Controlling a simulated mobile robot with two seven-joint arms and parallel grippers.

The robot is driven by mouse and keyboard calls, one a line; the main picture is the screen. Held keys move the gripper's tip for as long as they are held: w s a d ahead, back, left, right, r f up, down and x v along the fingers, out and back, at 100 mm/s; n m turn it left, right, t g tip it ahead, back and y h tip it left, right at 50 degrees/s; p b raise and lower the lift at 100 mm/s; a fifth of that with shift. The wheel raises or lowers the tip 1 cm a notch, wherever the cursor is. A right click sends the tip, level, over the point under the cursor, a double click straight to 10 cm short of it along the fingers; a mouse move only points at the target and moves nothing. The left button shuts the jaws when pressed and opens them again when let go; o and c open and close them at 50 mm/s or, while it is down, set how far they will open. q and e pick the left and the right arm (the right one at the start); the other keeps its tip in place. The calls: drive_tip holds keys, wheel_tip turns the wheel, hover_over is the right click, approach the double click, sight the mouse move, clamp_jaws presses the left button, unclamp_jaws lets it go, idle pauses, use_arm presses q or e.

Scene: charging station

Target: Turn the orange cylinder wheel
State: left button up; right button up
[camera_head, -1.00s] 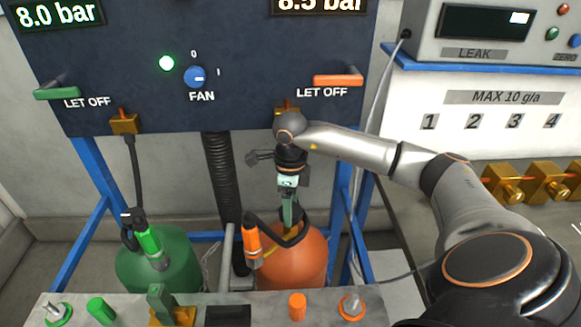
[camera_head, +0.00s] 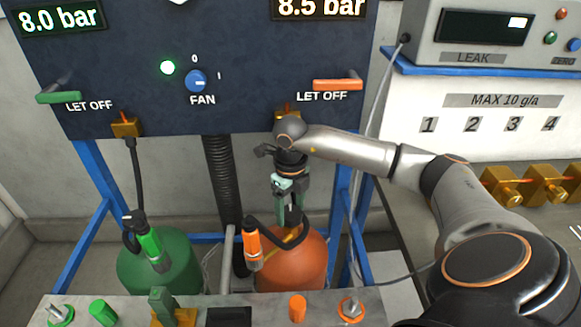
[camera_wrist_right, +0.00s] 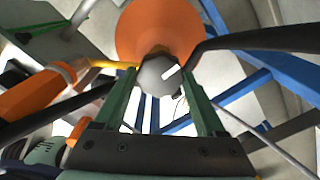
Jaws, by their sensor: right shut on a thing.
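The orange cylinder (camera_head: 292,268) stands below the panel, right of the green cylinder (camera_head: 160,272). My right gripper (camera_head: 291,214) points down at its top. The orange cylinder's body (camera_wrist_right: 160,28) shows behind the wheel. In the head view the gripper hides the wheel. My left gripper is in neither view.
An orange-handled fitting (camera_head: 250,246) on a black hose is close left of the gripper. The panel (camera_head: 230,60) with FAN knob (camera_head: 195,79) and orange LET OFF lever (camera_head: 338,83) is above. Blue frame posts (camera_head: 341,225) flank the cylinders. A grey ledge (camera_head: 255,310) lies in front.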

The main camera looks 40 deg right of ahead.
sight(290, 212)
idle(0.3)
drive_tip(key=o, duration=1.3)
wheel_tip(290, 212, up, 13)
drive_tip(key=shift+f, duration=0.2)
